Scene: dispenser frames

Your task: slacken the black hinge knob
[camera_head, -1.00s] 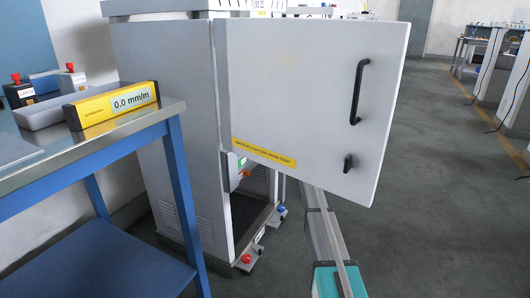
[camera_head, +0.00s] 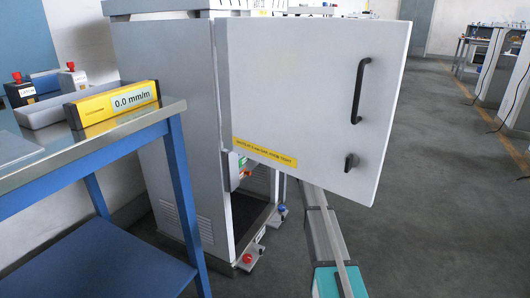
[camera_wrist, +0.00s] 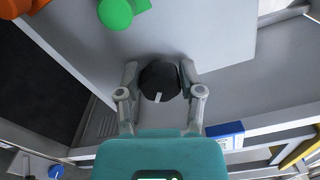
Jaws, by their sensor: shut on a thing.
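The black hinge knob (camera_wrist: 159,80) shows in the wrist view, round and dark with a white mark on its lower edge. My gripper (camera_wrist: 159,74) is shut on it, with one grey finger on its left side and one on its right. The knob stands out from a light grey panel. In the head view the gripper and the knob are hidden behind the open cabinet door (camera_head: 300,90).
A green knob (camera_wrist: 115,13) and an orange part (camera_wrist: 15,7) are near the gripper, above left. The door carries a black handle (camera_head: 360,92), a small black latch (camera_head: 350,162) and a yellow label (camera_head: 264,153). A blue-legged table (camera_head: 85,155) stands left.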

